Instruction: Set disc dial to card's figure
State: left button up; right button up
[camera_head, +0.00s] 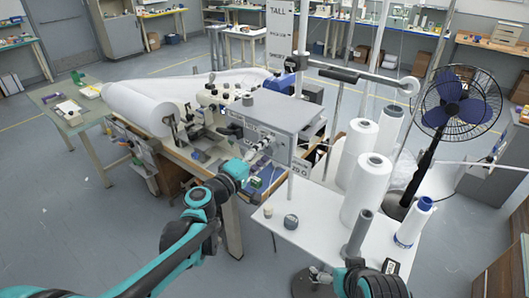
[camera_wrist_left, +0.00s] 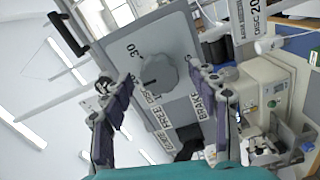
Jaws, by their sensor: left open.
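The disc dial (camera_wrist_left: 158,73) is a grey lobed knob on a light grey panel in the left wrist view. A short dark mark shows on its lower left, and a printed 30 (camera_wrist_left: 134,52) lies up and left of it. The card (camera_wrist_left: 255,15), at the upper right, reads DISC 20; its other line is hard to read. The card also shows in the head view (camera_head: 299,167). My left gripper (camera_head: 258,149) is open at the machine's grey housing (camera_head: 280,112). In the wrist view, its fingers stand on either side of the dial; contact cannot be told.
FREE and BRAKE labels (camera_wrist_left: 201,107) lie below the dial. A white table (camera_head: 325,230) with tall white rolls (camera_head: 366,190) stands right of the machine. A blue-bladed fan (camera_head: 462,100) stands farther right. A large white fabric roll (camera_head: 137,108) lies left. Floor at the left is clear.

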pick_arm(q)
jog(key=shift+a, duration=0.1)
jog(key=v, duration=1.2)
jog(key=shift+f, duration=0.1)
jog(key=s+f+m+g+y+b, duration=0.2)
jog(key=s+f+m+g+y, duration=0.3)
jog(key=s+f, duration=0.6)
jog(key=s+a+f+m+g+y+b, duration=0.1)
jog(key=s+a+f+m+g+y, duration=0.1)
jog(key=s+a+f+y, duration=0.3)
jog(key=s+a+f+m, duration=0.1)
jog(key=s+a+f, duration=0.1)
jog(key=a+f, duration=0.1)
jog(key=shift+a+m+g+y, duration=0.3)
jog(key=shift+a, duration=0.6)
